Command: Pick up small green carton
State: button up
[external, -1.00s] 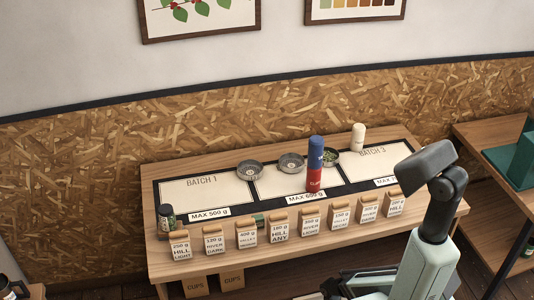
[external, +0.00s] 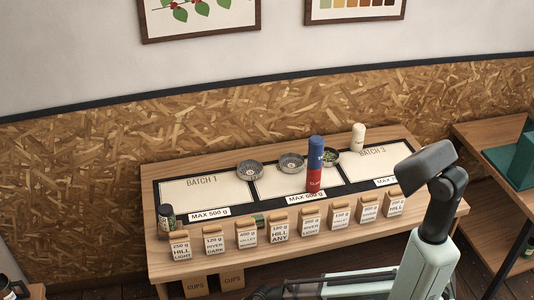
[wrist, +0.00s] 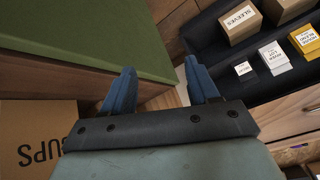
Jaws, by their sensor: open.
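I cannot pick out the small green carton with certainty. In the external view a small green thing (external: 261,219) shows on the table behind the row of bags, mostly hidden by them. In the wrist view no small green carton shows. My gripper (wrist: 159,65) shows there with its two blue fingers apart and nothing between them. It is near the edge of a large green-topped wooden surface (wrist: 75,35). In the external view my forearm reaches left low in front of the table, and the fingertips are hard to make out.
The table (external: 290,255) holds several labelled bags, a blue-and-red cylinder (external: 315,165), a pale cylinder (external: 358,137), round tins and a dark jar (external: 166,217).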

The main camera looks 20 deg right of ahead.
jog(key=a+r+n+t+y, duration=0.25)
jog(key=a+r+y, duration=0.35)
jog(key=a+r, duration=1.6)
notch_tip(320, 180, up, 15)
jog(key=a+n+y, duration=0.2)
jog(key=a, duration=0.1)
notch_tip(320, 180, up, 10)
jog(key=n+g+h, duration=0.2)
jog(key=g+h, duration=0.2)
jog(key=h, duration=0.7)
send_over(258, 217)
jog(key=d, duration=0.6)
jog(key=shift+t, duration=0.25)
jog(key=shift+x, duration=6.95)
jog(key=shift+s+a, duration=0.1)
jog(key=shift+a, duration=0.05)
